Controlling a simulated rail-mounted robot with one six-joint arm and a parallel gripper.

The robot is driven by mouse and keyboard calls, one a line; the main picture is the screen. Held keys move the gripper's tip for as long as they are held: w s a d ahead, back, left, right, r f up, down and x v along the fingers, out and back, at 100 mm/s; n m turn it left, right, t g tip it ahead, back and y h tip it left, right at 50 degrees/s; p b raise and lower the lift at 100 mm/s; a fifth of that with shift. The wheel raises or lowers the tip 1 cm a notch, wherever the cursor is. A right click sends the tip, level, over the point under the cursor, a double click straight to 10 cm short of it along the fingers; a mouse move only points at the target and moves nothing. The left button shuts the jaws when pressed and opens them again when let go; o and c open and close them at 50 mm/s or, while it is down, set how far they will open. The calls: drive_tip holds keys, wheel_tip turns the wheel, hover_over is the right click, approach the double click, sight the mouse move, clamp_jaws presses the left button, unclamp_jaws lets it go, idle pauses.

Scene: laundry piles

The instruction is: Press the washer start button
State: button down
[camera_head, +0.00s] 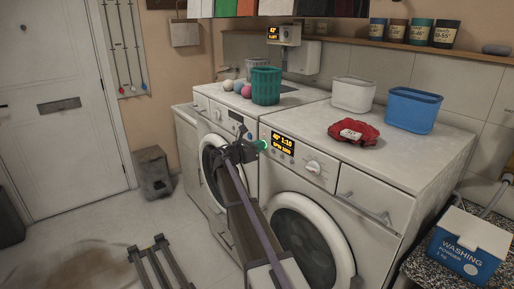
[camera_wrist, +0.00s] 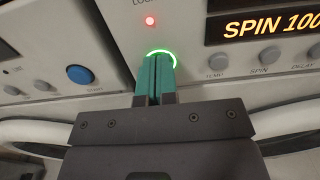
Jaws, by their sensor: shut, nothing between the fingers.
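The front-loading washer (camera_head: 338,200) on the right has a lit display (camera_head: 282,142) reading 40° 1:10. Its start button has a glowing green ring (camera_wrist: 161,53), left of the display, and the ring also shows in the head view (camera_head: 263,144). My gripper (camera_wrist: 155,72) is shut and empty, its teal fingertips together right at the button. The fingertips cover the middle of the button, so I cannot tell how far it is pushed in. A red light (camera_wrist: 150,21) glows on the panel above the ring.
A second machine (camera_head: 217,120) stands at the left, with a blue button (camera_wrist: 80,74). On top are a green basket (camera_head: 265,86), a red cloth item (camera_head: 353,132), a white tub (camera_head: 353,94) and a blue tub (camera_head: 413,109). A washing powder box (camera_head: 469,244) stands at the right.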

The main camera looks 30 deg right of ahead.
drive_tip(key=shift+w+d, duration=0.1)
drive_tip(key=shift+d, duration=0.25)
drive_tip(key=s+a, duration=0.2)
drive_tip(key=a, duration=1.2)
drive_tip(key=shift+a, duration=0.2)
drive_tip(key=shift+s, duration=0.1)
